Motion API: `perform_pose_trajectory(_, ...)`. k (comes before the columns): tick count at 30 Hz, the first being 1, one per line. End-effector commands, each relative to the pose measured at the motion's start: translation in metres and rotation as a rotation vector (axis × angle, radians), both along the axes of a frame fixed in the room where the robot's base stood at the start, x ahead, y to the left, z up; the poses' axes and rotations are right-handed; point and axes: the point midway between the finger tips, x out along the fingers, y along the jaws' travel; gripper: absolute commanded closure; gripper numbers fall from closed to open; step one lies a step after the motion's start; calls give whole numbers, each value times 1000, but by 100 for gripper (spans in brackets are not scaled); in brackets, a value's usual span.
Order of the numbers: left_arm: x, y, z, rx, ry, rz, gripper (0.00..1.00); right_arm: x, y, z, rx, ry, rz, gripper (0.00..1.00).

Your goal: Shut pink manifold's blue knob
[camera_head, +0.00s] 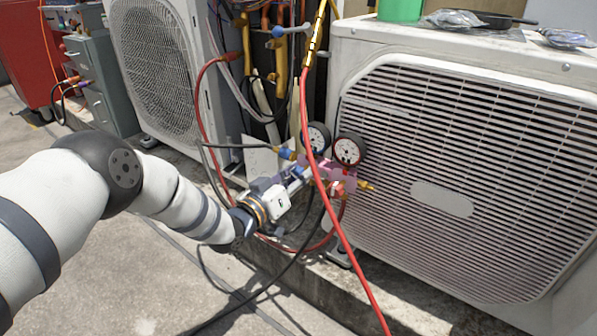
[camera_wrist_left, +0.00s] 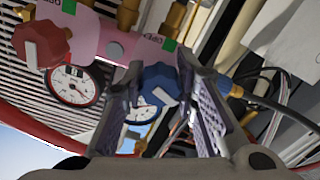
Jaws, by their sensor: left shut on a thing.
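The pink manifold (camera_head: 347,183) hangs in front of the right condenser in the head view, with a red knob and two round gauges. In the left wrist view the manifold's pink body (camera_wrist_left: 112,42) crosses the top. Its blue knob (camera_wrist_left: 160,78) sits between the fingers of my left gripper (camera_wrist_left: 163,85), which is shut on it. The fingers hide the knob's sides. In the head view my left gripper (camera_head: 303,176) reaches the manifold's left end, and the knob is mostly hidden. The red knob (camera_wrist_left: 42,43) is clear of the fingers. My right gripper is not in view.
A red hose (camera_head: 345,235) runs down in front of the manifold, close to my left gripper. The right condenser (camera_head: 480,180) stands close behind. Another condenser (camera_head: 160,70) stands at the left. Black hoses (camera_head: 290,262) lie across the concrete below.

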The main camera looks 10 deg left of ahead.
Motion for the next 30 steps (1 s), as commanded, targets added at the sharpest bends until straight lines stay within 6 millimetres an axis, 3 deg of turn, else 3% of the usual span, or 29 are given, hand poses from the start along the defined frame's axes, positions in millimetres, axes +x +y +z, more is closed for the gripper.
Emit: perform_pose_trajectory(30, 2, 1, 4, 859, -360, 3, 100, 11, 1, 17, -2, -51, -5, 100)
